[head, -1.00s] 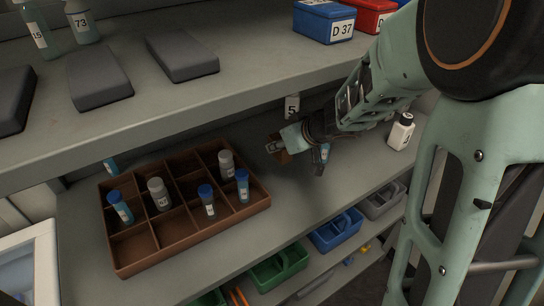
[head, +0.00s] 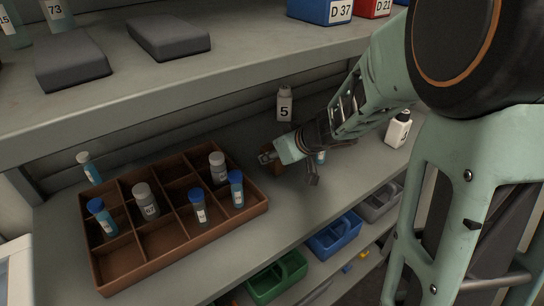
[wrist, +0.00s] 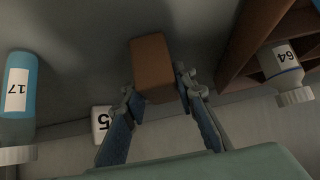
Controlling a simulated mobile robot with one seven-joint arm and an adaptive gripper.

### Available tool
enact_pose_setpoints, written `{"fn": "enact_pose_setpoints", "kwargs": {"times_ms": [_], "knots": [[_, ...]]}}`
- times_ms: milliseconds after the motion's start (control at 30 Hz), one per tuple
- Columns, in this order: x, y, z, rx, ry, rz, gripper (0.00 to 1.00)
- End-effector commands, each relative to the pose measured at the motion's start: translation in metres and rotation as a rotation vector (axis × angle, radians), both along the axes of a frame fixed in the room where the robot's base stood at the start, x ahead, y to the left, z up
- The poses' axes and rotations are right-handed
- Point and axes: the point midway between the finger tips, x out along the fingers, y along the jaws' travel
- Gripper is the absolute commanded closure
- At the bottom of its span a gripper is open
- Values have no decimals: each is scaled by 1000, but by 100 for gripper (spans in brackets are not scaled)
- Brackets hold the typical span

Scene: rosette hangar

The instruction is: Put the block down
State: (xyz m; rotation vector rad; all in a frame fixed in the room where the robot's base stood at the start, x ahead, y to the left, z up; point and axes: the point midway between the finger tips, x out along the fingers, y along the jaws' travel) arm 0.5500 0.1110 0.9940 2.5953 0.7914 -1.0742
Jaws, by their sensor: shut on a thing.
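A brown block (wrist: 152,68) is held between the two fingers of my gripper (wrist: 160,95) in the wrist view. In the head view my gripper (head: 268,157) is over the lower shelf, just right of the brown divided tray (head: 178,252). Only a small part of the block shows there, beside the fingers. I cannot tell whether the block touches the shelf.
The tray holds several bottles. Bottle 5 (head: 285,105) stands behind my gripper, and bottle 17 (wrist: 18,95) shows left in the wrist view. A white bottle (head: 398,129) stands at right. The upper shelf (head: 130,90) overhangs. Bare shelf lies in front of my gripper.

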Motion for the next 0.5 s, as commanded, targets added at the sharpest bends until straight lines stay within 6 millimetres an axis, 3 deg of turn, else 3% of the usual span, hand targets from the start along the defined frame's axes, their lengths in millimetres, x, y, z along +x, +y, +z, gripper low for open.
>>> {"fn": "enact_pose_setpoints", "kwargs": {"times_ms": [100,133,267,500], "knots": [[0,0,-4,0,0,0,100],[0,0,-3,-1,0,1,72],[0,0,-3,-1,0,1,58],[0,0,-3,-1,0,1,57]]}}
